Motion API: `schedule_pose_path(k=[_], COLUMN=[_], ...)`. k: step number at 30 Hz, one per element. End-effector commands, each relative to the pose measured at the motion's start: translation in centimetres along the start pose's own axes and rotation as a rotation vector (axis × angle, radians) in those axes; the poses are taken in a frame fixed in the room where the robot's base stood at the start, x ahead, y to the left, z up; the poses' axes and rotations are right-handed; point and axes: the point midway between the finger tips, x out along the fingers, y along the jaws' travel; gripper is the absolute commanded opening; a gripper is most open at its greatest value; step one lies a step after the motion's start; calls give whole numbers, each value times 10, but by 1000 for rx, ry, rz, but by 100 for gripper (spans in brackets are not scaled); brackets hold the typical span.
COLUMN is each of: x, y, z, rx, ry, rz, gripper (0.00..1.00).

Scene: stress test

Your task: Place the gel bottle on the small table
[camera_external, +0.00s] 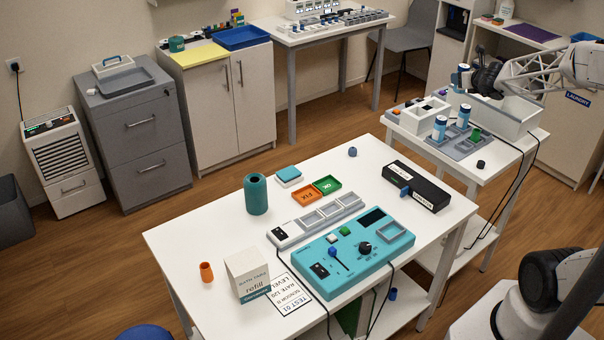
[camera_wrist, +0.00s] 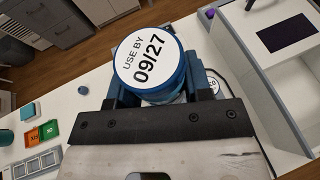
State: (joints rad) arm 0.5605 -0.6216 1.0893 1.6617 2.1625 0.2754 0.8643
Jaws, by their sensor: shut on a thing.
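My gripper (camera_external: 468,78) is at the upper right of the external view, above the smaller white table (camera_external: 500,168). In the wrist view the gripper (camera_wrist: 160,90) is shut on a bottle (camera_wrist: 150,62) with a blue rim and a white round top marked USE BY 09/27. In the external view the held bottle (camera_external: 460,77) shows small, blue and white, above the table's items. Whether it is the gel bottle cannot be read. Two similar blue-and-white bottles (camera_external: 439,128) (camera_external: 463,116) stand upright on a grey tray (camera_external: 465,146) on that table.
An open white box (camera_external: 510,116) is beside the tray, with a white block (camera_external: 426,113) at left. The larger white table (camera_external: 215,232) holds a teal panel (camera_external: 350,255) and a black box (camera_external: 415,186). Cables hang between the tables.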

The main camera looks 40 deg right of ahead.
Motion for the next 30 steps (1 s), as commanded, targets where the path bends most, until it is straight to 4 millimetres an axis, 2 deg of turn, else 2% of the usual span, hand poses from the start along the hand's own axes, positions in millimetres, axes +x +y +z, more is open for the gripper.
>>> schedule_pose_path(k=[5, 11, 18, 22, 30], x=[4, 14, 31, 37, 41], y=[0, 0, 0, 0, 0], z=[-11, -34, -74, -90, -100], rx=[1, 1, 1, 1, 0], ry=[1, 1, 1, 0, -1], rz=[0, 1, 0, 1, 0], gripper=[15, 15, 15, 15, 15])
